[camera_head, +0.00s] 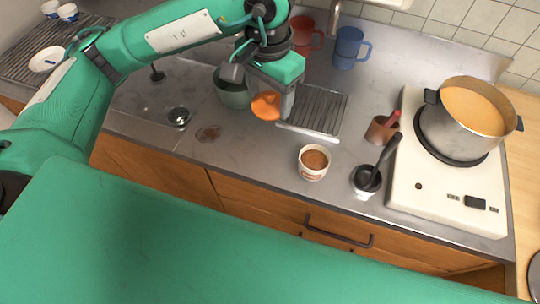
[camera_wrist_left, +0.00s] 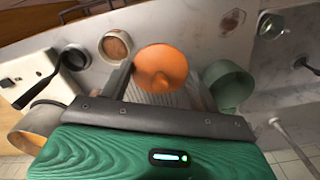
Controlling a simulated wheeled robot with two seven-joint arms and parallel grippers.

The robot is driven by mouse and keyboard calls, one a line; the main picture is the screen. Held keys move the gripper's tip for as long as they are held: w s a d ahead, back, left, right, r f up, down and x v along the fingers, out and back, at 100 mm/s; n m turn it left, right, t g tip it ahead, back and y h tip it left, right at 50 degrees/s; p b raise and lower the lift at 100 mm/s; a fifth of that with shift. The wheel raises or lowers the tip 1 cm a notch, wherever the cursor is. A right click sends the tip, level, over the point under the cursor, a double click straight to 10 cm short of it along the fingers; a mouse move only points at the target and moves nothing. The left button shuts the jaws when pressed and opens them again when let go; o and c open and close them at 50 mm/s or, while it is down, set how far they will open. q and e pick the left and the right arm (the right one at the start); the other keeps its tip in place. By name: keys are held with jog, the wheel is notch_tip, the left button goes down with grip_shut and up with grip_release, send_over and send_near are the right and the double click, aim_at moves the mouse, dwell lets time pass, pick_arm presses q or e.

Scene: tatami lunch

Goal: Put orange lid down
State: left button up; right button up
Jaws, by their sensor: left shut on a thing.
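The orange lid (camera_head: 266,106) is held by my left gripper (camera_head: 270,100) above the steel counter, between a green cup and a ribbed metal rack. I cannot tell the exact gap between lid and counter. My right gripper is not in view.
A green cup (camera_head: 232,95) stands left of the lid and a ribbed rack (camera_head: 315,112) lies to its right. An open tub (camera_head: 313,162), a black ladle (camera_head: 368,178) and a pot on a stove (camera_head: 465,105) stand further right.

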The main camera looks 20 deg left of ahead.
pick_arm(q)
notch_tip(320, 180, down, 8)
jog(key=p, duration=0.3)
send_over(269, 157)
notch_tip(269, 157, down, 7)
jog(key=shift+f, duration=0.1)
notch_tip(269, 157, down, 3)
jog(key=shift+s+f, duration=0.1)
jog(key=shift+f, duration=0.55)
jog(key=o, duration=0.8)
jog(key=shift+o, duration=0.7)
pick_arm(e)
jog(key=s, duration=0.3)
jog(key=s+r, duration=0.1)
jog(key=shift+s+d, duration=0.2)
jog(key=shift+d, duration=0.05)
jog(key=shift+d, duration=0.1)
